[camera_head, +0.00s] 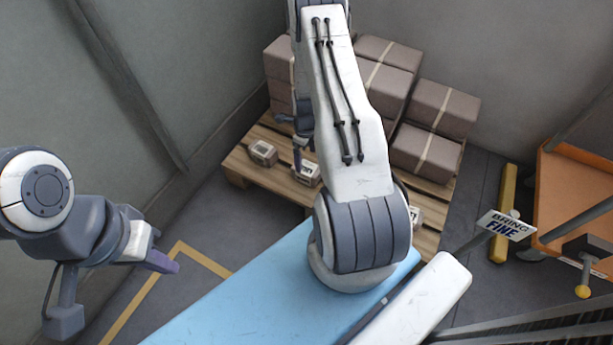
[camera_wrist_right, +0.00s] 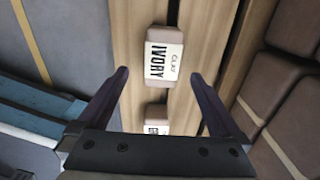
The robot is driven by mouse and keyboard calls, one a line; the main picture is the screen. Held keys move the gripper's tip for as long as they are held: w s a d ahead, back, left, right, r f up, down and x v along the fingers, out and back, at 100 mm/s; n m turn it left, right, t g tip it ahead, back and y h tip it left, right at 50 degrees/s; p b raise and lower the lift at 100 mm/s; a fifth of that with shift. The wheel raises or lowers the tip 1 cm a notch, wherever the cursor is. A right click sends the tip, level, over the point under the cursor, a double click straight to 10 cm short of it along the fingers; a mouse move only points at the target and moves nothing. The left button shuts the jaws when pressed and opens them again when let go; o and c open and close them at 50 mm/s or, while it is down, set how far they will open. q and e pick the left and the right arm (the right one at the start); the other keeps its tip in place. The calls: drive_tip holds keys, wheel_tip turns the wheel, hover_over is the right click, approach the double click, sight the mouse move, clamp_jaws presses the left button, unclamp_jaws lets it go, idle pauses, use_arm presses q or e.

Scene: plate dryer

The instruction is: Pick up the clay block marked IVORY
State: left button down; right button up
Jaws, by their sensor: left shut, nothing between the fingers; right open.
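In the right wrist view the clay block marked IVORY (camera_wrist_right: 163,57) lies on the wooden pallet, a brown block with a white label. It is beyond the fingertips of my right gripper (camera_wrist_right: 158,78), roughly centred between them and untouched. The right gripper is open and empty. In the head view it (camera_head: 299,155) hangs low over the pallet, partly hidden by my arm. The leftmost small block (camera_head: 262,152) there seems to be the IVORY one, but its label is too small to read. My left gripper (camera_head: 163,262) is shut and empty, over the floor at left.
Another labelled block (camera_wrist_right: 157,120) lies nearer the right gripper's palm, its label partly hidden. Large strapped brown blocks (camera_head: 425,150) are stacked at the back of the pallet (camera_head: 235,165). A sign reading BRING FINE (camera_head: 507,225) and an orange table (camera_head: 575,190) stand at right.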

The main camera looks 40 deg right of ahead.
sight(307, 167)
wheel_tip(307, 167, down, 2)
drive_tip(key=shift+f+b, duration=0.25)
drive_tip(key=shift+b, duration=0.15)
drive_tip(key=f+b, duration=0.3)
drive_tip(key=f, duration=0.2)
drive_tip(key=shift+d+f+b, duration=0.1)
drive_tip(key=shift+d+b, duration=0.1)
drive_tip(key=shift+b, duration=0.15)
clamp_jaws()
